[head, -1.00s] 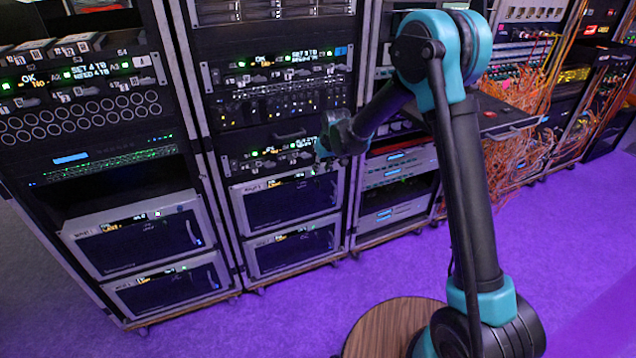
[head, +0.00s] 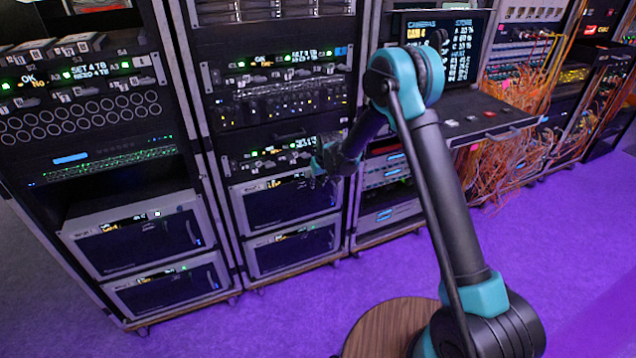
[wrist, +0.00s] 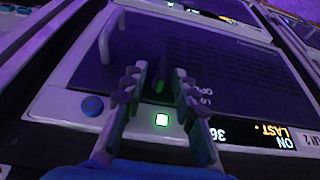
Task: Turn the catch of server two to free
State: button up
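Server two (head: 285,203) is the upper grey-framed box low in the middle rack. Its dark front fills the wrist view (wrist: 235,85), upside down, with a "2" label at the right edge. My gripper (head: 318,178) is at the upper right of this front.
A similar box (head: 290,250) sits directly below. A rack unit with green displays (head: 270,158) is just above. A pulled-out shelf with a screen (head: 450,45) stands to the right, near my arm. Orange cables (head: 510,150) hang further right. Purple floor is clear in front.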

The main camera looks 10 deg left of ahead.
jog(key=shift+c, duration=0.3)
grip_shut()
jog(key=shift+s+a+t+h, duration=0.1)
jog(key=shift+a+t+h, duration=0.05)
jog(key=shift+t+h, duration=0.15)
jog(key=n+t+h, duration=0.1)
jog(key=t+h, duration=0.2)
jog(key=f+n+t+h, duration=0.1)
jog(key=n+t+h, duration=0.1)
jog(key=t+h, duration=0.2)
jog(key=s+a+n+t+h, duration=0.1)
jog(key=t+h, duration=0.2)
jog(key=t, duration=0.1)
jog(key=shift+f+h, duration=0.35)
jog(key=shift+h, duration=0.05)
jog(key=shift+n+t, duration=0.3)
jog(key=shift+t, duration=0.1)
dwell(0.3)
jog(key=shift+o, duration=0.3)
grip_release()
